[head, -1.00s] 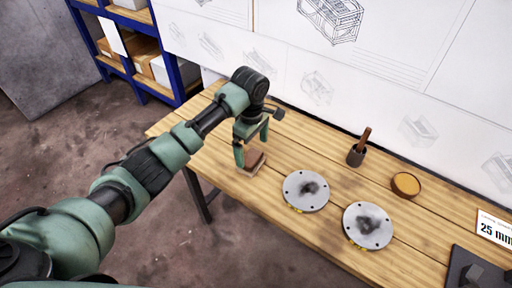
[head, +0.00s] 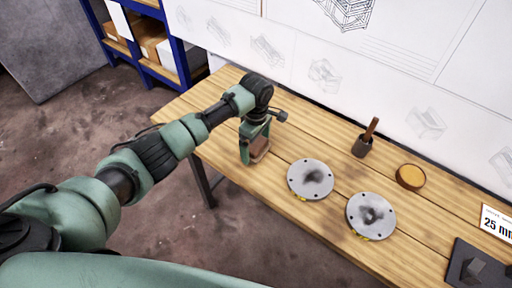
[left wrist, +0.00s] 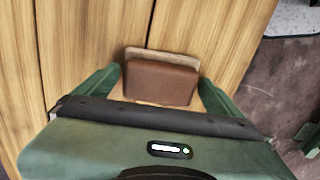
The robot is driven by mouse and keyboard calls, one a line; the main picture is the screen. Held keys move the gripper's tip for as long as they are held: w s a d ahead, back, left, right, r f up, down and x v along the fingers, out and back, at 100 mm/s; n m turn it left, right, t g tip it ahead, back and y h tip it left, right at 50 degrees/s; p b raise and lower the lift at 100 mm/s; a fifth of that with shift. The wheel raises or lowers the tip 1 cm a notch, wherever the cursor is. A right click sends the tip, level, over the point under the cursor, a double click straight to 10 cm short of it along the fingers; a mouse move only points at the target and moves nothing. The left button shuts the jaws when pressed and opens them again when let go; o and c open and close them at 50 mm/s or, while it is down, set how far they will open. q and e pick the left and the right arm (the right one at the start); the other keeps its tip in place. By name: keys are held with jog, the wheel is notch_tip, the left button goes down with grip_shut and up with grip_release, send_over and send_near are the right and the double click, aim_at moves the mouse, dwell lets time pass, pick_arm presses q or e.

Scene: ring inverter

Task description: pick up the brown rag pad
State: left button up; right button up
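The brown rag pad (head: 260,149) lies near the front left edge of the wooden table. It also shows in the left wrist view (left wrist: 160,82), as a brown block with a lighter tan layer along its far side. My left gripper (head: 256,148) points down over the pad. In the left wrist view its two green fingers (left wrist: 160,86) stand on either side of the pad, open, with narrow gaps at its ends. I cannot tell whether either finger touches it. My right gripper is not in view.
Two round grey plates with dark smudges (head: 310,179) (head: 371,216) lie right of the pad. Behind them are a dark cup with a wooden handle (head: 363,143) and a round tan-topped tin (head: 410,177). A dark block (head: 473,269) sits at lower right. The wall stands behind the table (head: 215,150).

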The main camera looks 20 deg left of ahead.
aim_at(256, 143)
pick_arm(q)
jog(key=c, duration=1)
jog(key=shift+r, duration=0.1)
jog(key=shift+r+p, duration=0.9)
jog(key=shift+r, duration=9.1)
